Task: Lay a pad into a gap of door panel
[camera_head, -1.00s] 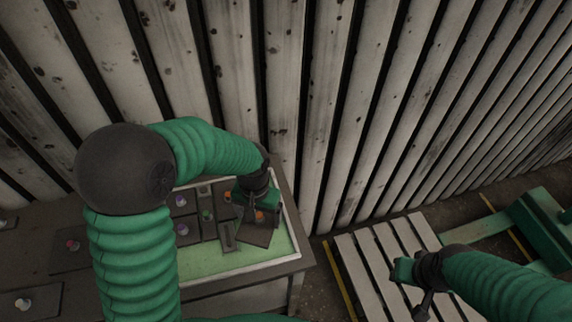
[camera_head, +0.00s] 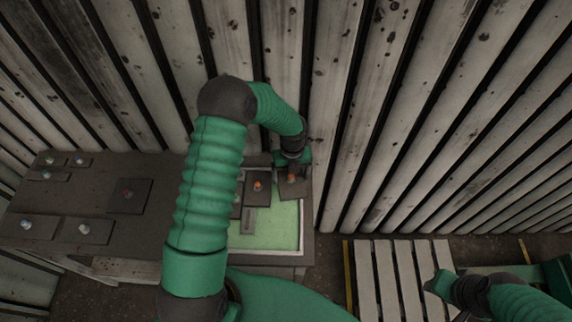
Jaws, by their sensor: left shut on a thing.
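The door panel is a light green board with a pale rim (camera_head: 301,232) on the table. Dark pads with coloured knobs fill its far and left parts, including a pad with an orange knob (camera_head: 257,197) and a small narrow plate (camera_head: 248,222). My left gripper (camera_head: 292,167) is shut on a dark square pad (camera_head: 294,190) with an orange knob, at the panel's far right corner. I cannot tell whether that pad touches the board. My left arm hides the panel's left side. My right gripper (camera_head: 437,284) is away at the lower right, its fingers unclear.
Several loose dark pads lie on the table's left part, one with a red knob (camera_head: 128,196) and one with a white knob (camera_head: 86,230). A slatted wall (camera_head: 340,90) rises close behind the table. A pale slatted pallet (camera_head: 385,270) lies on the floor at right.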

